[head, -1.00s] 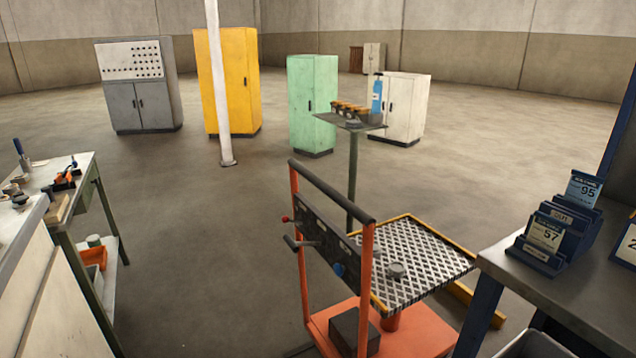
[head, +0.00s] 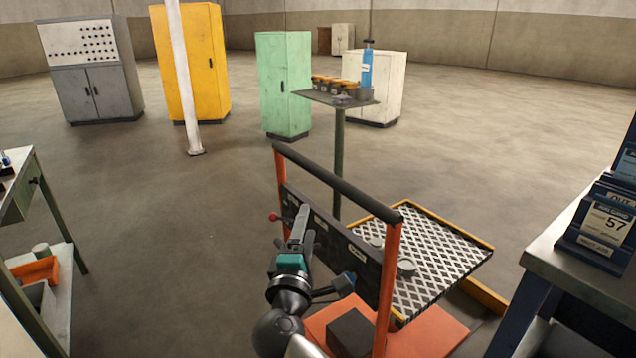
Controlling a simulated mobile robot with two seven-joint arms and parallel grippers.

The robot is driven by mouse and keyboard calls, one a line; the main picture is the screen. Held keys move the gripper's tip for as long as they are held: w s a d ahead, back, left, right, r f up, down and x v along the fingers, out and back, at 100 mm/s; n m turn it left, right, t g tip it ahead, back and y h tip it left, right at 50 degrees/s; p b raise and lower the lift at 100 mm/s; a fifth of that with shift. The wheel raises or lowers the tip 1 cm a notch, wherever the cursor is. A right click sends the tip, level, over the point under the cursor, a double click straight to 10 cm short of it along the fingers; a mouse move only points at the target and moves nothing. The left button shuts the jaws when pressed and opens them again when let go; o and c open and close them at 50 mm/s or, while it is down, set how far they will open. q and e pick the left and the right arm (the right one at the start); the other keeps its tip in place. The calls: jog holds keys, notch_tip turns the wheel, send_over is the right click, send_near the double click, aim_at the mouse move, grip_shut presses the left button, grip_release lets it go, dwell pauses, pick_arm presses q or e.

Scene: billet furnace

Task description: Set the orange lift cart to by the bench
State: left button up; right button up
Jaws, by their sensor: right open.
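The orange lift cart (head: 393,270) stands on the floor ahead of me, slightly right of centre. It has a black push handle (head: 335,183) across the top of two orange posts, a dark control panel with a red-knobbed lever, and a diamond-mesh platform (head: 430,262) edged in yellow. Small round grey items sit on the platform. My right gripper (head: 301,222) is open, in front of the panel and below the handle; whether it touches the panel I cannot tell. It hides part of the panel. My left gripper is out of view.
A bench (head: 600,248) with blue legs and number-card holders stands close at the right of the cart. A green-legged table (head: 22,190) is at the left. A pedestal stand (head: 340,150) rises behind the cart. Cabinets line the back; the floor at left centre is clear.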

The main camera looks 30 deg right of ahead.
aim_at(321, 174)
jog(key=shift+h, duration=0.3)
jog(key=b+x, duration=0.1)
jog(key=x, duration=0.3)
jog(key=r+x, duration=0.1)
jog(key=x, duration=0.4)
jog(key=b+x, duration=0.1)
jog(key=x, duration=0.4)
jog(key=shift+d+r+b, duration=0.2)
jog(key=shift+r+b, duration=0.1)
jog(key=shift+r, duration=0.1)
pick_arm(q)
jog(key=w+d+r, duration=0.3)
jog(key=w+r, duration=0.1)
pick_arm(e)
jog(key=shift+w+d+r, duration=0.15)
jog(key=shift+w+d, duration=0.2)
grip_shut()
